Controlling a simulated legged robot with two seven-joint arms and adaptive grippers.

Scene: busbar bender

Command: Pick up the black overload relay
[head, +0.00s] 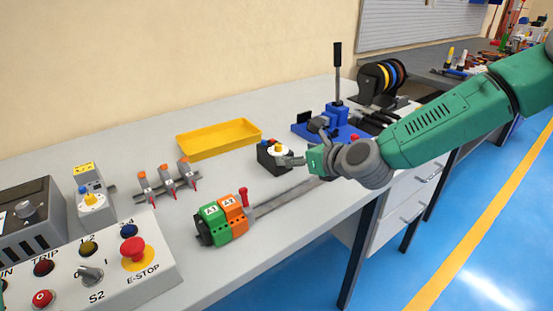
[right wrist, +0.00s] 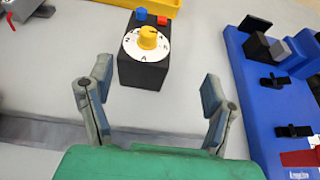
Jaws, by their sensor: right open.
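The black overload relay (head: 268,158) is a small black box with a white dial and a yellow knob on top. It stands upright on the grey bench. In the right wrist view the relay (right wrist: 143,68) also shows a blue and a red button, and lies just beyond and between my fingertips. My right gripper (right wrist: 154,88) is open and empty, its two fingers apart. In the head view my right gripper (head: 300,150) is right beside the relay, on its right side. My left gripper is in neither view.
A yellow tray (head: 219,138) stands behind the relay. A blue bender (head: 336,120) with an upright lever is to the right. A metal rail (head: 285,198) with orange and green blocks (head: 224,219) lies in front. A control panel (head: 100,270) is at front left.

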